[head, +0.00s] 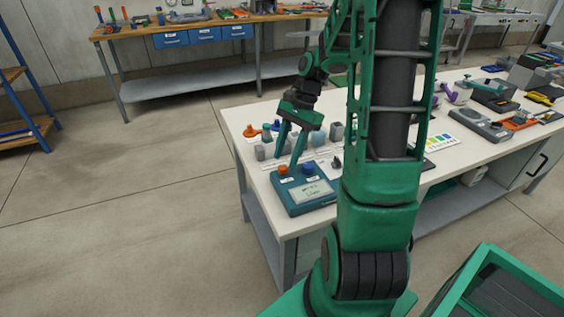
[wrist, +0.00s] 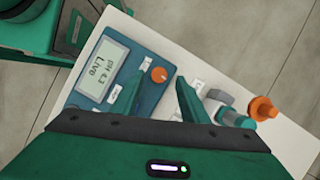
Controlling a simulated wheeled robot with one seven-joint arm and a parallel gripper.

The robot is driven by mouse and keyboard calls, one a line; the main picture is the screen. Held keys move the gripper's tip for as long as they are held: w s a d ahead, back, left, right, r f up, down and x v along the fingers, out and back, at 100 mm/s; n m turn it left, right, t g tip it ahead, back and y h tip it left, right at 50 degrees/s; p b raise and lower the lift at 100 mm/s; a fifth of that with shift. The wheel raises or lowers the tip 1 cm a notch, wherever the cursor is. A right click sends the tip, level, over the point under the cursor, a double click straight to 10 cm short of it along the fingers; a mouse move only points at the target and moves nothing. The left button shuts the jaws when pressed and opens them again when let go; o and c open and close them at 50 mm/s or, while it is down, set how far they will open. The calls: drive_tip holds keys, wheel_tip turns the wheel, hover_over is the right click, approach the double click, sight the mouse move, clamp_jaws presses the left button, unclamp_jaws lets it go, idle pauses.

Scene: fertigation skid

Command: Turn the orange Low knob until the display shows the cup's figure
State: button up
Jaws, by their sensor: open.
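A blue meter box (head: 293,205) sits on the near left corner of the white bench, and it also shows in the wrist view (wrist: 98,96). Its display (wrist: 103,68) reads "pH 4.3" and "Live". The orange knob (wrist: 158,74) stands on the box beside a small white label; it also shows in the head view (head: 283,170). A blue knob (head: 307,169) is to its right in the head view. My gripper (head: 285,163) points down, open, its fingertips on either side of the orange knob (wrist: 165,70). Contact cannot be told. No cup figure is readable.
Behind the box stand several small bottles and blocks, among them an orange piece (head: 251,132) and a pale blue vessel (head: 318,138). A colour chart (head: 440,142) lies farther right. My arm hides part of the bench. The floor at left is clear.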

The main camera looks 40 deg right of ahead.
sight(283, 170)
drive_tip(key=shift+x, duration=1.35)
clamp_jaws()
drive_tip(key=shift+w+n, duration=0.2)
drive_tip(key=shift+n, duration=0.2)
